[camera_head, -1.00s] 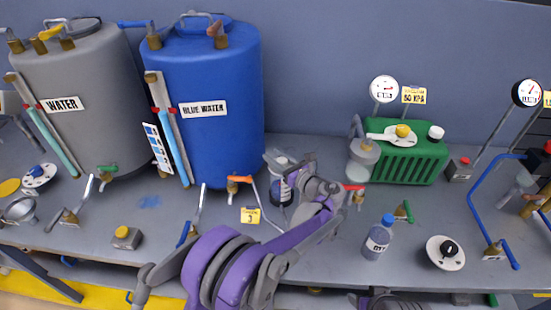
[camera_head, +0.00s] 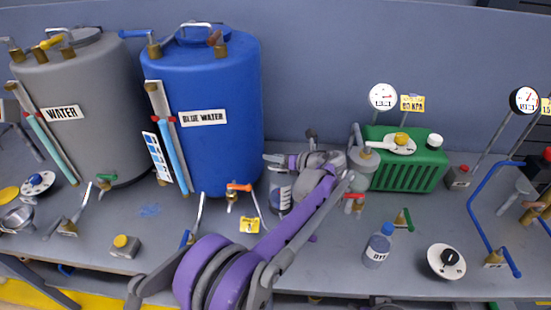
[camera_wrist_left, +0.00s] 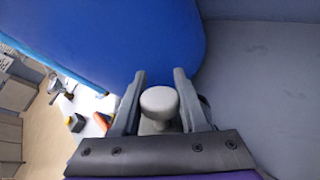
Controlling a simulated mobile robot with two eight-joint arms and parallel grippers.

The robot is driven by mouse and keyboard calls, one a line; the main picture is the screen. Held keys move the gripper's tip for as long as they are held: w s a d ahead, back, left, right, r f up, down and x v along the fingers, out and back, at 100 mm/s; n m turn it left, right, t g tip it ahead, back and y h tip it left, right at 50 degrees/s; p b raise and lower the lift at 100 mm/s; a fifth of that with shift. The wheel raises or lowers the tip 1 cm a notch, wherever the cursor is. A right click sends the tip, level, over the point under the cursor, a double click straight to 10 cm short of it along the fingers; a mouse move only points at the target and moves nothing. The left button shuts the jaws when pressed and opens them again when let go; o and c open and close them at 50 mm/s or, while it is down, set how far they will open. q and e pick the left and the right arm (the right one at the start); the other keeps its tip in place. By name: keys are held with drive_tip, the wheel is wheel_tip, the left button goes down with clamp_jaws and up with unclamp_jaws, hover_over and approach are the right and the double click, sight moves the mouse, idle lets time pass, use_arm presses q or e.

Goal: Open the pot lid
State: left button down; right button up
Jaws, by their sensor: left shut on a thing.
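A small glass pot (camera_head: 281,193) with dark contents stands on the bench right of the blue tank, partly hidden by my gripper and wrist. My left gripper (camera_head: 273,160) is at its top. In the left wrist view the two fingers (camera_wrist_left: 158,92) are shut on a grey round knob (camera_wrist_left: 159,101), which looks like the pot lid's knob. The lid's rim is hidden, so I cannot tell whether it is apart from the pot. My right gripper is not in view.
The blue tank (camera_head: 205,115) stands close left of the gripper. A green radiator-like box (camera_head: 410,172), a grey-lidded vessel (camera_head: 362,168) and a bottle (camera_head: 377,246) stand to the right. An orange-handled tap (camera_head: 238,188) is close to the pot's left.

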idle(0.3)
use_arm(q)
drive_tip(key=shift+c, duration=2.2)
unclamp_jaws()
drive_tip(key=v, duration=1)
drive_tip(key=shift+s+d+r+b, duration=0.2)
drive_tip(key=shift+d+b, duration=0.05)
drive_tip(key=shift+b, duration=0.2)
